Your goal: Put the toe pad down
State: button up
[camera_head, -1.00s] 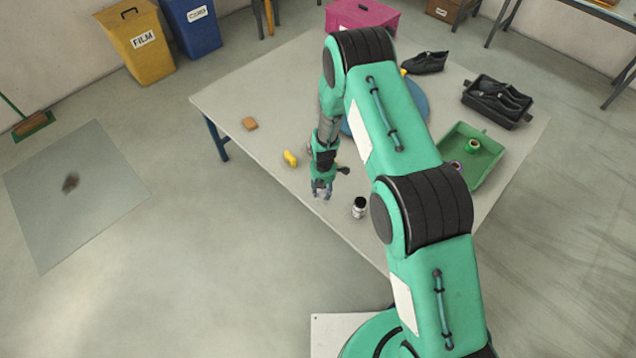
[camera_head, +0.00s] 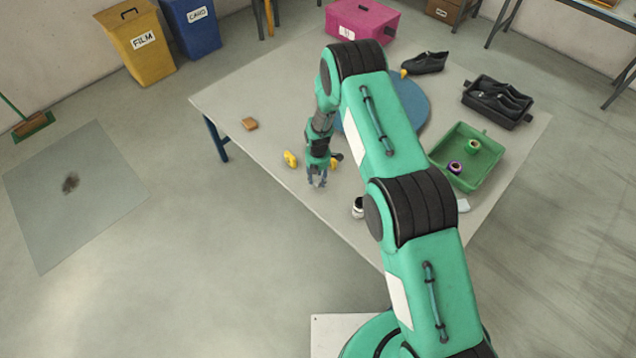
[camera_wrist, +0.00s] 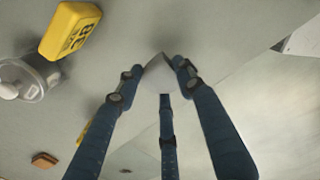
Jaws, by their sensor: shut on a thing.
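My gripper (camera_head: 318,184) is over the near left part of the table, by its front edge. In the wrist view its blue fingers (camera_wrist: 160,72) are shut on a small pale grey piece, taken as the toe pad (camera_wrist: 158,70). The fingers hide part of the pad, and it is too small to make out in the head view. I cannot tell whether it touches the table (camera_head: 262,172).
A brown block (camera_head: 250,124) lies farther left. A white jar (camera_head: 357,208) stands to the right, partly behind my arm. A green tray (camera_head: 489,159) holds rolls. Bare table lies between the blocks.

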aim_at(318, 179)
jog(key=shift+f, duration=1.6)
jog(key=shift+f+b, duration=0.2)
jog(key=shift+b, duration=0.1)
jog(key=o, duration=0.9)
jog(key=shift+r, duration=0.1)
jog(key=shift+r, duration=0.15)
jog(key=shift+r+p, duration=0.55)
jog(key=shift+r, duration=5.4)
